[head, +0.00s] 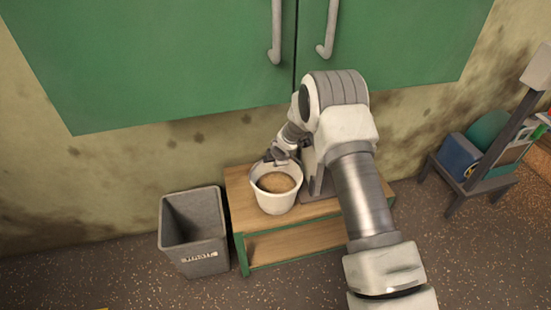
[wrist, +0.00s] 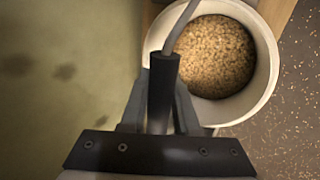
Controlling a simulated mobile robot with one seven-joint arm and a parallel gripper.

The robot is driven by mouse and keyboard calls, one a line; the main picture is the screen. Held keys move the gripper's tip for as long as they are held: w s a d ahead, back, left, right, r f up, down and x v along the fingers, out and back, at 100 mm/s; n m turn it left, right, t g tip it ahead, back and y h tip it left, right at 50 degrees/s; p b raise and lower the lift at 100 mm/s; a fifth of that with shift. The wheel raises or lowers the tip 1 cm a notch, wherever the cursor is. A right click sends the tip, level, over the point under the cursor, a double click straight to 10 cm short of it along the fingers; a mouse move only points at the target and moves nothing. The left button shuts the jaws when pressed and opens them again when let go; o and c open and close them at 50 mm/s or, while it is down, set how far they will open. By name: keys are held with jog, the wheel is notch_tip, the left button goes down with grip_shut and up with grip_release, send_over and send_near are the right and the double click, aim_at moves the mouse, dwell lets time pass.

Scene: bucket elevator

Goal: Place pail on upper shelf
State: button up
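The white pail (head: 275,202), filled with tan grain, is upright over the left part of the wooden top of a low bench (head: 240,185). I cannot tell whether it rests on the board or hangs just above. In the wrist view the pail (wrist: 268,85) is at upper right, with its wire handle rising to a dark cylindrical grip (wrist: 163,75). My gripper (wrist: 160,108) has its fingers on both sides of this grip and appears shut on it. In the head view my gripper (head: 277,155) is at the pail's far rim. No shelf inside the green cabinet (head: 170,60) is visible.
The cabinet's two doors are closed, with grey handles (head: 276,35). A grey waste bin (head: 195,235) stands left of the bench. A grey metal piece (head: 318,175) stands on the bench right of the pail. A rack with a blue box (head: 458,157) is at right.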

jog(key=o, duration=0.4)
jog(key=p+v, duration=0.2)
jog(key=v, duration=1)
dwell(0.3)
